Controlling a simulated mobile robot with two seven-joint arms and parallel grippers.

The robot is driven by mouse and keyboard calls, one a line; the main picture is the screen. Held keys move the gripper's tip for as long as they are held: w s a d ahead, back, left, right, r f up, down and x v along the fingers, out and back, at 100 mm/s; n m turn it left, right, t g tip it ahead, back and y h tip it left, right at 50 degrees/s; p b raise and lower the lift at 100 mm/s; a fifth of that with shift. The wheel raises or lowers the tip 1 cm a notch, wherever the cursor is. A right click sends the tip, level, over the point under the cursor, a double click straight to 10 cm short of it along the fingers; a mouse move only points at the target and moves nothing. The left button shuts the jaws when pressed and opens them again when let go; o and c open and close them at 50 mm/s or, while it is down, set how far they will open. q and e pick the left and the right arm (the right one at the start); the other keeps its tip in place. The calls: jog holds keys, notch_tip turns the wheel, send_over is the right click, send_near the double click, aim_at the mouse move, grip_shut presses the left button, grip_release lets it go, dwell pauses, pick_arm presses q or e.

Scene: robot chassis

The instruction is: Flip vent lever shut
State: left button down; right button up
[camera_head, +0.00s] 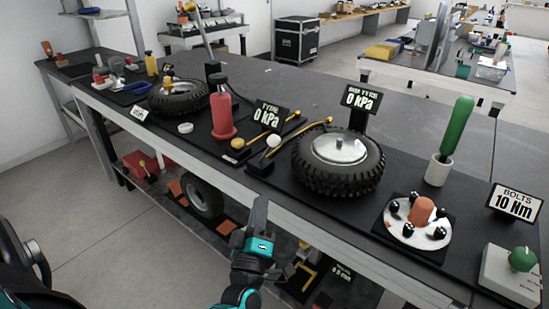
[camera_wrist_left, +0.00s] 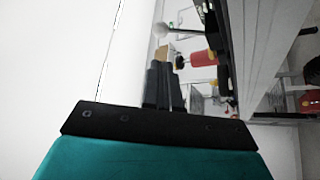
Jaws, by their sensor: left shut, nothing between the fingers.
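A small lever with a white ball knob (camera_head: 273,140) rises from a black block at the left front of the tyre base on the bench. It looks like the vent lever, and its knob leans up and to the right. In the left wrist view a pale ball on a rod (camera_wrist_left: 165,29) shows beyond the fingers. My left gripper (camera_head: 262,199) is shut and empty, in front of the bench's front edge and below the lever, apart from it. Its closed fingers (camera_wrist_left: 160,72) also show in the left wrist view. My right gripper is not in view.
A red pump cylinder (camera_head: 221,116) and a yellow ball knob (camera_head: 237,143) stand to the left. The bench front edge (camera_head: 232,178) lies close to my gripper.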

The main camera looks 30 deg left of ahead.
pick_arm(q)
send_near(272, 146)
jog(key=x, duration=0.6)
jog(key=shift+w, duration=0.1)
jog(key=shift+w+a+r, duration=0.1)
jog(key=shift+w+r, duration=0.1)
jog(key=shift+w, duration=0.1)
